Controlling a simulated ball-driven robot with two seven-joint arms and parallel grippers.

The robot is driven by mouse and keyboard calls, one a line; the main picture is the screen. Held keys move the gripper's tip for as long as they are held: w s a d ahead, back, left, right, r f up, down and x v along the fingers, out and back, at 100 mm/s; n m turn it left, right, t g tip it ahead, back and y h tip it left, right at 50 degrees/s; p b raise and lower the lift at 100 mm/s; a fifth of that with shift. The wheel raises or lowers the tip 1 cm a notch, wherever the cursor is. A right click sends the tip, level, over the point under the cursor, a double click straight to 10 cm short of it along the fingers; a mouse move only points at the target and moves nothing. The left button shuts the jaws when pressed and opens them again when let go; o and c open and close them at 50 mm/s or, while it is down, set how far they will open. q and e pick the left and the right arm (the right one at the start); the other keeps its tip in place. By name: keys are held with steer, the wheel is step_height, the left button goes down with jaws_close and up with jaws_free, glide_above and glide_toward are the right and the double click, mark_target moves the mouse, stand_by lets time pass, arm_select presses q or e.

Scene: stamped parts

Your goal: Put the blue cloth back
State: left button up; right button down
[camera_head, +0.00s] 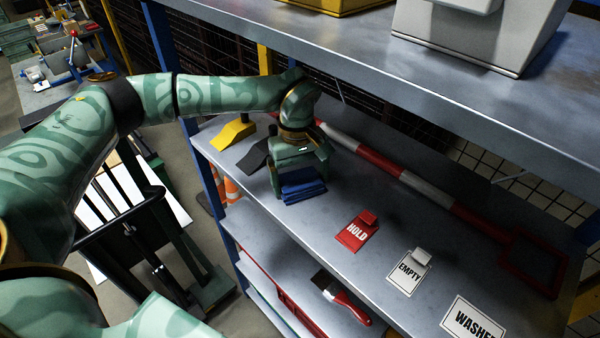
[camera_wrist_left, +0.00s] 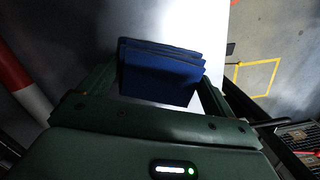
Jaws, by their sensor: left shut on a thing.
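The blue cloth (camera_head: 301,187) is a folded stack at the left end of the grey shelf. My left gripper (camera_head: 300,178) is shut on it, with a finger on either side. In the left wrist view the cloth (camera_wrist_left: 160,72) sits between the two fingers of the left gripper (camera_wrist_left: 158,88). The cloth is at or just above the shelf surface (camera_head: 330,225); I cannot tell whether it touches. My right gripper is not in view.
A yellow scoop (camera_head: 233,132) and a dark scoop (camera_head: 255,154) lie left of the gripper. A red-and-white pole (camera_head: 400,176) runs along the back. HOLD (camera_head: 358,230), EMPTY (camera_head: 409,270) and WASHED (camera_head: 473,322) tags lie to the right. An upper shelf (camera_head: 420,85) hangs overhead.

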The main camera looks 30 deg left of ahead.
mark_target(298, 177)
arm_select(q)
steer(key=shift+f, duration=0.1)
steer(key=o, duration=0.6)
steer(key=r, duration=0.2)
steer(key=r+b, duration=0.1)
steer(key=r, duration=0.4)
steer(key=shift+w+a+r, duration=0.25)
steer(key=shift+a+r, duration=0.1)
